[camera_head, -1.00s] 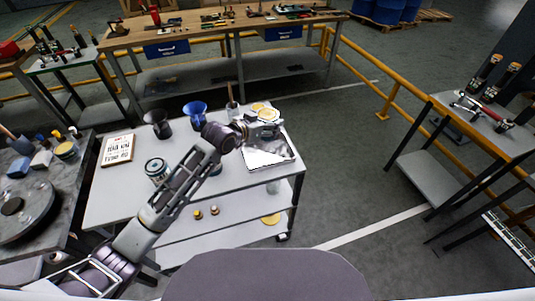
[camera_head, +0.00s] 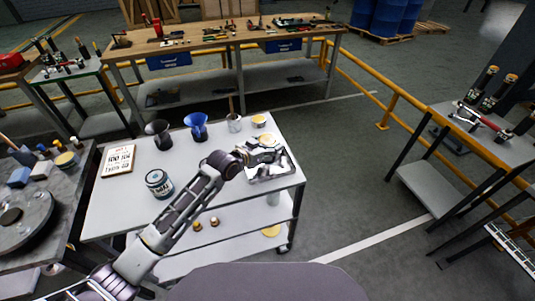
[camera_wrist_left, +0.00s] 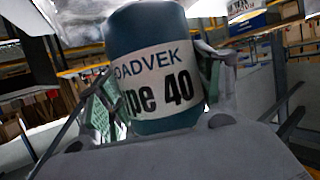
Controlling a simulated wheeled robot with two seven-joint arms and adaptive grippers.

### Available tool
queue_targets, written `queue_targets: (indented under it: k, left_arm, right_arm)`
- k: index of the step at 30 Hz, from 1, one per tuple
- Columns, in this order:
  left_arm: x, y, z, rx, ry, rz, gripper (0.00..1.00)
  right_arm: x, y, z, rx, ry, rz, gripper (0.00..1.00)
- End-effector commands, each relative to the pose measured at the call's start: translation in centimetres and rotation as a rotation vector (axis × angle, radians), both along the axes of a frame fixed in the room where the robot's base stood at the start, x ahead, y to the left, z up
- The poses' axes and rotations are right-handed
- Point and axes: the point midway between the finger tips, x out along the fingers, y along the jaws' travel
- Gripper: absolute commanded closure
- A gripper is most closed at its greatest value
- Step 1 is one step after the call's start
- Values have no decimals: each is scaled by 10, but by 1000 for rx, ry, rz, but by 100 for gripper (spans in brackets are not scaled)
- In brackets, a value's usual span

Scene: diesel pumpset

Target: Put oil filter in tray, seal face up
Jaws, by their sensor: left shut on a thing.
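My left gripper (camera_head: 264,156) is shut on the oil filter (camera_wrist_left: 160,70), a teal can with a white label reading "Type 40" in the left wrist view. Its two fingers clasp the filter's sides. In the head view the filter's pale yellowish top (camera_head: 268,141) shows above the fingers, facing up; its lower part is hidden by the gripper. The shiny metal tray (camera_head: 289,170) lies on the trolley's right end, directly under the gripper. I cannot tell whether the filter touches the tray floor. My right gripper is not in view.
On the white trolley top (camera_head: 120,208) stand a labelled dark can (camera_head: 158,184), a dark funnel (camera_head: 160,133), a blue funnel (camera_head: 197,126), a grey cup (camera_head: 234,122), a yellow-topped item (camera_head: 259,121) and a printed sign (camera_head: 118,160). The trolley's middle is partly clear beneath my arm.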

Motion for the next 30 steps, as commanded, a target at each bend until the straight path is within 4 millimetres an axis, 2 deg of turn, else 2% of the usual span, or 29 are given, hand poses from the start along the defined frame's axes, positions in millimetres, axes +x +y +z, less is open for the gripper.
queue_targets:
  k: [5,16,30]
  left_arm:
    - [0,0,-2,-2,-2,0,72]
    - [0,0,-34,-1,-2,1,72]
    - [0,0,-38,-1,-3,1,72]
  right_arm:
    - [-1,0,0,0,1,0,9]
    - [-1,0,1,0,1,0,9]
    - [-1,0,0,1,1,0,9]
